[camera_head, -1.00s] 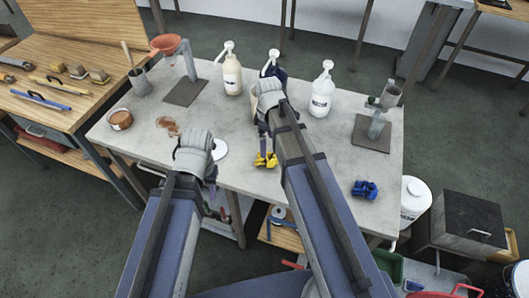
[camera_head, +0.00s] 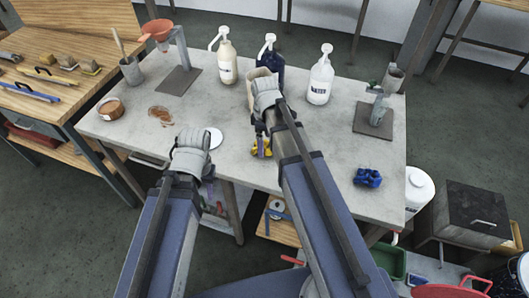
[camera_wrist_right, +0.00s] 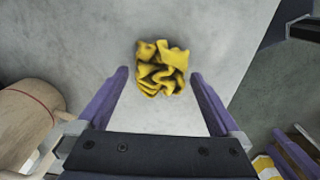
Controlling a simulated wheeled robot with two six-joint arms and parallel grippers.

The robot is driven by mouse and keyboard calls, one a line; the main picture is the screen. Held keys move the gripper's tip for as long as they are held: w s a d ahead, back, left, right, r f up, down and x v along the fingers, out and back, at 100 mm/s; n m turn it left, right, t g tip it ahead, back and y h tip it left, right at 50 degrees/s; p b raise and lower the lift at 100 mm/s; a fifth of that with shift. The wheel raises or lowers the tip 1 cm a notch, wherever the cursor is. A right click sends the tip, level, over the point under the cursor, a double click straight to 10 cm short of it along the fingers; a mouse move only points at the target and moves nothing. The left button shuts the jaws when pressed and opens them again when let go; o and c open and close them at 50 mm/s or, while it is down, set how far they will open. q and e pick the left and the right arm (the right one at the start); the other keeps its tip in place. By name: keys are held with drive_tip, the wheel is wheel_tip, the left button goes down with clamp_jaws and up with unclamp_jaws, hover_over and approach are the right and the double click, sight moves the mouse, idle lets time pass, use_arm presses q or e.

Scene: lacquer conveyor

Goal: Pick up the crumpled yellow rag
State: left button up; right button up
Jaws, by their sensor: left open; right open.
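The crumpled yellow rag (camera_head: 263,151) lies on the grey worktop near its front edge, partly hidden by my right gripper in the head view. In the right wrist view the rag (camera_wrist_right: 161,69) shows whole, ahead of and between the purple fingertips. My right gripper (camera_wrist_right: 159,75) is open, with a gap to the rag on both sides; it also shows in the head view (camera_head: 262,143). I cannot tell its exact height above the rag. My left gripper (camera_head: 208,186) is open and empty by the front edge, left of the rag.
A tan container (camera_wrist_right: 28,112) stands close left of my right gripper in the wrist view. A blue rag (camera_head: 367,177) lies to the right. Pump bottles (camera_head: 320,80) stand at the back, and a white disc (camera_head: 213,138) lies left of the yellow rag.

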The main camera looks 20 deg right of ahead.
sight(265, 144)
wheel_tip(265, 144, down, 2)
drive_tip(key=shift+f+b, duration=0.1)
drive_tip(key=shift+b, duration=0.4)
use_arm(q)
drive_tip(key=shift+f, duration=0.9)
use_arm(e)
drive_tip(key=c, duration=1.1)
use_arm(q)
drive_tip(key=shift+r, duration=0.15)
use_arm(e)
drive_tip(key=shift+r, duration=0.35)
use_arm(q)
wheel_tip(265, 144, up, 10)
drive_tip(key=p, duration=1)
use_arm(e)
wheel_tip(265, 144, up, 10)
drive_tip(key=shift+f, duration=0.15)
